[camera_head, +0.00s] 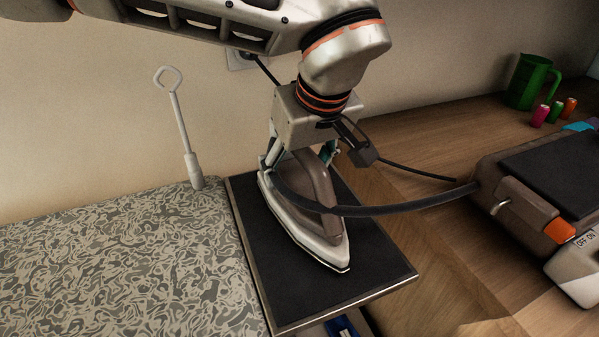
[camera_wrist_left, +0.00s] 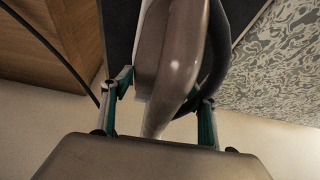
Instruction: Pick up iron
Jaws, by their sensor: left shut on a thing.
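The iron (camera_head: 318,227) is white with a brown-grey handle. In the head view it is on or just above the black rest plate (camera_head: 283,281) at the end of the patterned ironing board, its tip toward the front. My left gripper (camera_head: 301,158) comes down from above at the iron's rear and is shut on its handle. In the left wrist view the handle (camera_wrist_left: 185,60) runs between the green-edged fingers of the left gripper (camera_wrist_left: 163,103). Whether the sole touches the plate is hard to tell. My right gripper is out of view.
A thick dark hose (camera_head: 400,207) runs from the iron to a steam station (camera_head: 545,185) on the right. The patterned ironing board (camera_head: 120,265) fills the left. A pale rod (camera_head: 182,130) stands behind it. A green jug (camera_head: 530,82) stands at the back right.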

